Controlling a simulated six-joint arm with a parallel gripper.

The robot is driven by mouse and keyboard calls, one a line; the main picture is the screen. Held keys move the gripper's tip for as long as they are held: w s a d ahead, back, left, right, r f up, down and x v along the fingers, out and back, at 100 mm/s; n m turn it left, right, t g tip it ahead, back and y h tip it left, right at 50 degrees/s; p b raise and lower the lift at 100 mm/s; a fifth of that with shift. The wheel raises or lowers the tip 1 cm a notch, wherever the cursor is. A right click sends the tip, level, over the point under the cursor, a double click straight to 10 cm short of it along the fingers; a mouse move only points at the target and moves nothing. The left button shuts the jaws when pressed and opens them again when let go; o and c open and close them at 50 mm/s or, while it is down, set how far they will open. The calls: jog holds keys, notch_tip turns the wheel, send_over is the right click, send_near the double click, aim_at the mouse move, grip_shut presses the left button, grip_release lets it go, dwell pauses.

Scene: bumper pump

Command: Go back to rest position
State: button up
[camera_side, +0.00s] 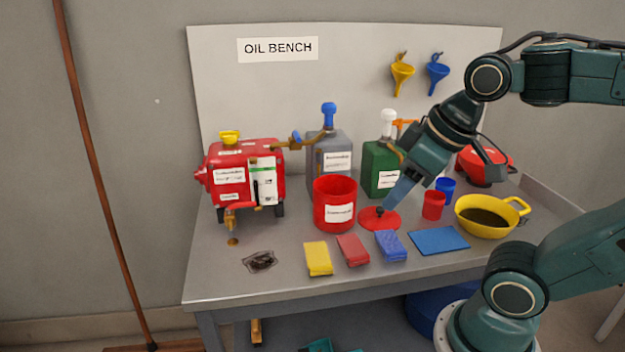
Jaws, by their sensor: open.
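My gripper (397,196) is at the end of my green arm, which reaches in from the right and points down to the left. Its fingertips are over the right part of a red disc-shaped lid (372,222) with a small dark knob, lying on the bench (215,285). The gripper is open, and nothing shows held in it. I cannot tell whether the fingertips touch the lid.
A red bucket (335,208) stands left of the lid, and a green can (376,170) is behind. Red (433,206) and blue (446,187) cups and a yellow oil pan (487,216) are to the right. Folded cloths (352,250) lie in front. A red tank (245,175) stands left.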

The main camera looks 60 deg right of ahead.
jog(key=shift+s+a+f+m, duration=0.15)
jog(key=shift+s+a+m, duration=0.05)
jog(key=shift+s, duration=0.2)
jog(key=shift+s+a+f+m, duration=0.15)
jog(key=shift+s+a+m, duration=0.05)
jog(key=shift+s, duration=0.2)
